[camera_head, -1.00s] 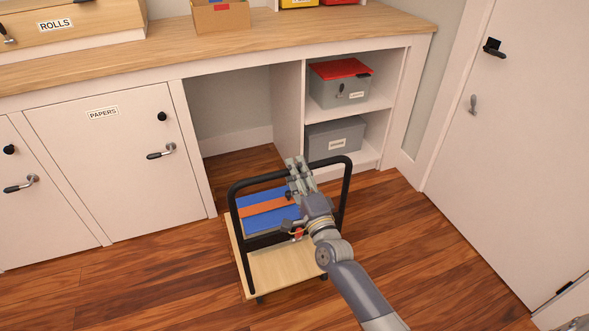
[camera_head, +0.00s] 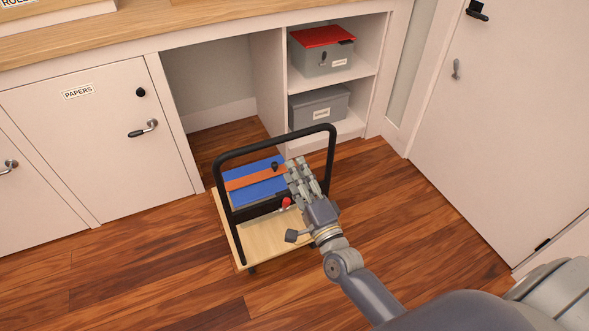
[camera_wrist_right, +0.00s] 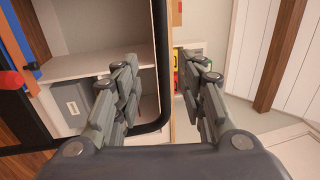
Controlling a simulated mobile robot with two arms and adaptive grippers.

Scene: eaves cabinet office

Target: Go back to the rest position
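My right gripper (camera_head: 298,166) is in front of the trolley's right side in the head view, its fingers up near the black handle frame (camera_head: 329,150). In the right wrist view the gripper (camera_wrist_right: 166,70) has its two finger groups spread apart with nothing between them. The black frame passes beyond the fingers there; I cannot tell whether they touch it. The trolley (camera_head: 248,250) has a pale wooden deck and carries a blue case (camera_head: 240,194) with an orange band. My left gripper is out of view.
A counter (camera_head: 190,26) runs along the back, with a closed PAPERS door (camera_head: 90,150) and an open bay. Shelves on the right hold a grey box with a red lid (camera_head: 322,60) and a grey box (camera_head: 320,104). A white door (camera_head: 510,120) stands right. Wooden floor (camera_head: 160,280) is clear.

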